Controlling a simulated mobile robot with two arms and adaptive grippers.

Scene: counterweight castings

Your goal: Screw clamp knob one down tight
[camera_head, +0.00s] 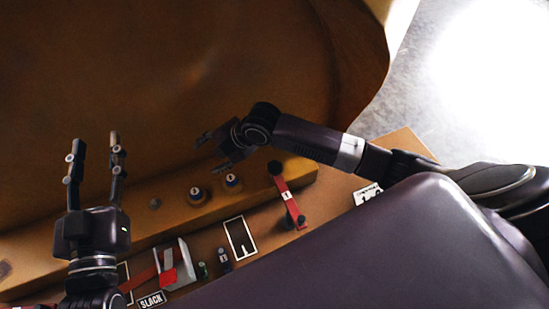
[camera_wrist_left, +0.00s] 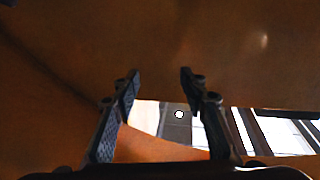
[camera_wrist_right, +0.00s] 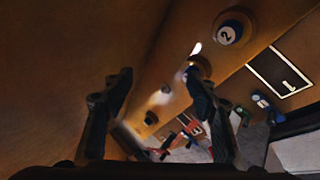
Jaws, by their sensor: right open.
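Two short round knobs with white number discs stand on the brown ledge in the head view, a left knob (camera_head: 197,194) and a bluish right knob (camera_head: 232,182). Their numbers are too small to read there. The right wrist view shows a knob marked 2 (camera_wrist_right: 229,33) and another knob partly hidden behind my finger. A red bar (camera_head: 287,197) with a white label and dark ends lies to the right. My right gripper (camera_head: 209,154) is open and empty, above and behind the knobs. My left gripper (camera_head: 97,140) is open and empty, raised at the left.
A large brown casting wall (camera_head: 170,80) rises behind the ledge. On the board in front are a black panel with a white outline (camera_head: 240,238), a SLACK label (camera_head: 151,299), a grey bracket with red parts (camera_head: 178,268) and small pegs (camera_head: 223,255). A small dark stud (camera_head: 155,203) sits left of the knobs.

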